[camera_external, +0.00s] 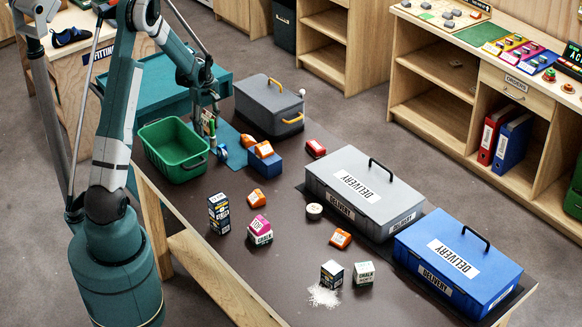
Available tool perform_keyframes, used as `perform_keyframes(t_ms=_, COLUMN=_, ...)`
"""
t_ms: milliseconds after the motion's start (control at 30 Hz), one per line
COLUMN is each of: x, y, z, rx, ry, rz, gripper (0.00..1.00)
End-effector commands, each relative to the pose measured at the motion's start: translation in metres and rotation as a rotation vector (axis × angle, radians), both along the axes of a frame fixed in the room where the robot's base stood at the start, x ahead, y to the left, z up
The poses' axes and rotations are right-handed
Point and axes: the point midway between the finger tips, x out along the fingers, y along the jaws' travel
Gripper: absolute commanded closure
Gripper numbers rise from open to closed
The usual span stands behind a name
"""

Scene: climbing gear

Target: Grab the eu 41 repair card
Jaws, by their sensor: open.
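I cannot pick out a card marked EU 41; no such lettering is legible in this view. My gripper (206,122) is open above the back left of the dark worktable (200,215), between the green bin (174,146) and the grey crate with orange handles (270,103). A flat teal mat (232,148) lies below and beside it. Small upright coloured items show close to the fingers, too small to make out. I cannot tell whether the fingers touch anything.
A blue block with orange pieces (264,160) stands right of my gripper. Chalk boxes (260,231) and orange pieces lie mid-table. A grey delivery box (364,190) and a blue delivery box (458,262) stand at the right. White powder (323,295) lies near the front.

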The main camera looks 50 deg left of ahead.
Motion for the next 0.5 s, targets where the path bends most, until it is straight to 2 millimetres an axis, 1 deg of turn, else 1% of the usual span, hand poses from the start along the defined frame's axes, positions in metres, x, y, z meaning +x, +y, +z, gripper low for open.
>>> perform_keyframes(t_ms=500, x=-0.0002, y=-0.0001, z=-0.0001, rx=0.000, ry=0.000, rz=0.000, gripper=0.57)
